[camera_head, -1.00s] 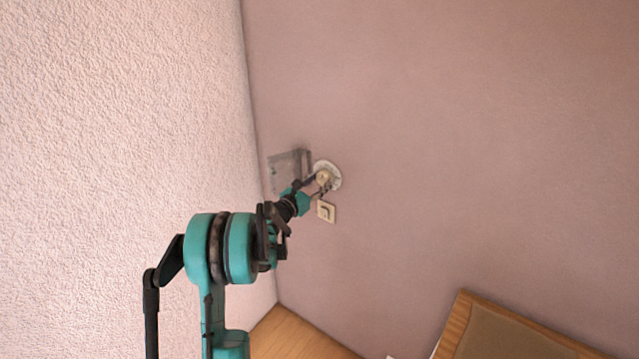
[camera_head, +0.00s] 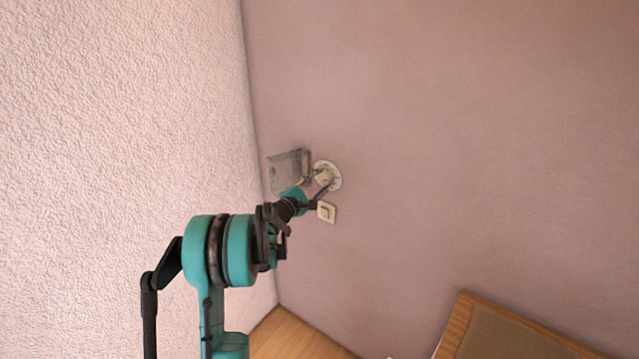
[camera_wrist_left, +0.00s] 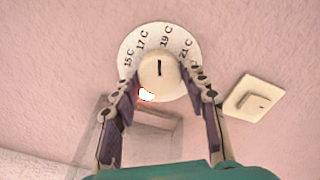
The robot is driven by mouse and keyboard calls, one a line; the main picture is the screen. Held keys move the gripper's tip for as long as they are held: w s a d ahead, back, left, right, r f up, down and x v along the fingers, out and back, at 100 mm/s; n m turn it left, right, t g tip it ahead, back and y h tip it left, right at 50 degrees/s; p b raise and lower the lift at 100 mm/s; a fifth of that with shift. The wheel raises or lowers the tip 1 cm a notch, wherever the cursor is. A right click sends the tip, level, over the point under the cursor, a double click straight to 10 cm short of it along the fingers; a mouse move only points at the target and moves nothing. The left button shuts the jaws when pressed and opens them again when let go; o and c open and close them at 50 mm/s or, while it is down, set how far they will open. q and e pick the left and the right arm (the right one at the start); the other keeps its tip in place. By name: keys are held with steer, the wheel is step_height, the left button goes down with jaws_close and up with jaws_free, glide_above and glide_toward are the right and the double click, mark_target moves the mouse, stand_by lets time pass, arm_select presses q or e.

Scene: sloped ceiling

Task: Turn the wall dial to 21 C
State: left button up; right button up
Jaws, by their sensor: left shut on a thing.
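The wall dial (camera_head: 334,169) is a pale round plate on the back wall, close to the corner. In the left wrist view the dial plate (camera_wrist_left: 180,55) carries the marks 15 C, 17 C, 19 C and 21 C, left to right. Its cream knob (camera_wrist_left: 161,80) has a short black line that stands nearly upright in the picture, pointing between 17 C and 19 C, nearer 19 C. My left gripper (camera_head: 320,183) is shut on the knob, one finger on each side, as the left wrist view (camera_wrist_left: 160,84) shows. The right finger partly covers 21 C. My right gripper is out of view.
A cream switch (camera_head: 326,212) sits just below the dial; it is right of the fingers in the wrist view (camera_wrist_left: 254,98). A grey box-like fixture (camera_head: 287,168) is left of the dial. A wood-framed piece (camera_head: 458,325) stands lower right. The wall to the right is bare.

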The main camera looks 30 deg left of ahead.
arm_select(q)
steer(key=m, duration=0.5)
steer(key=shift+m, duration=2.5)
steer(key=o, duration=1.2)
steer(key=shift+c, duration=0.2)
steer(key=s, duration=1.2)
steer(key=shift+a, duration=0.45)
